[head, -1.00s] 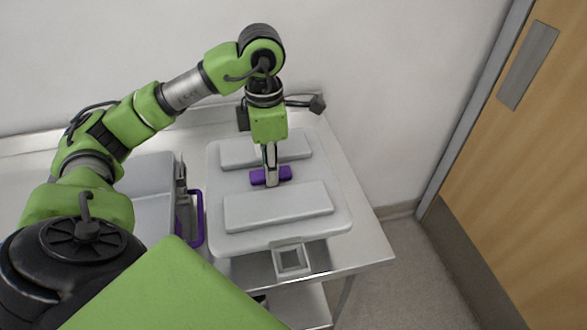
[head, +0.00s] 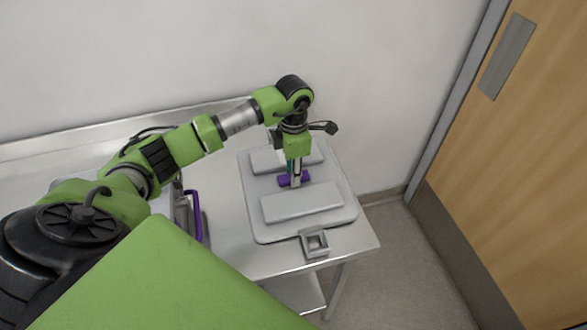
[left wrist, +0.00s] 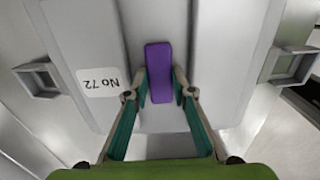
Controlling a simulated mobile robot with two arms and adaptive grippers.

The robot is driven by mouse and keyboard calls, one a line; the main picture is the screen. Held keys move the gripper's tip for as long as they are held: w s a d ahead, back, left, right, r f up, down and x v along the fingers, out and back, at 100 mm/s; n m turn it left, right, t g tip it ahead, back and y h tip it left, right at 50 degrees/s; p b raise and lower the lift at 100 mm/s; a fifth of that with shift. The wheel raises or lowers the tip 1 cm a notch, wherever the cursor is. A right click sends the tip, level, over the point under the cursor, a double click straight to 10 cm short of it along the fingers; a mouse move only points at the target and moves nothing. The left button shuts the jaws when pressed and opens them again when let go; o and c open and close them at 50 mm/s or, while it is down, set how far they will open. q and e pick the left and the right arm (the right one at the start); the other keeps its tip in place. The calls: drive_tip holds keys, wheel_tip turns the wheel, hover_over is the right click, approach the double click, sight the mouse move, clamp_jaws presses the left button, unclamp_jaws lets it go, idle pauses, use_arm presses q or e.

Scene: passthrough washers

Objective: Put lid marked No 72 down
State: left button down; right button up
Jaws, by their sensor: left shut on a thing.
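The lid marked No 72 (head: 302,203) is a pale grey plate with raised panels, a purple handle bar (head: 285,181) and grey square latches. It lies roughly level at the right end of the metal table, its front latch (head: 314,243) near the front edge. I cannot tell whether it touches the tabletop. My left gripper (head: 295,178) comes from above and is shut on the purple handle. In the left wrist view the fingers (left wrist: 160,93) flank the handle (left wrist: 158,70), beside the upside-down No 72 label (left wrist: 98,82). My right gripper is not in view.
A grey container with a purple handle (head: 197,215) stands left of the lid, mostly behind my arm. Bare steel tabletop (head: 226,190) lies between them. The wall (head: 200,50) is behind the table, and a wooden door (head: 520,150) is at the right.

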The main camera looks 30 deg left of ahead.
use_arm(q)
drive_tip(key=shift+f, duration=0.1)
drive_tip(key=shift+f, duration=0.2)
drive_tip(key=c, duration=1.7)
unclamp_jaws()
drive_tip(key=shift+r, duration=0.15)
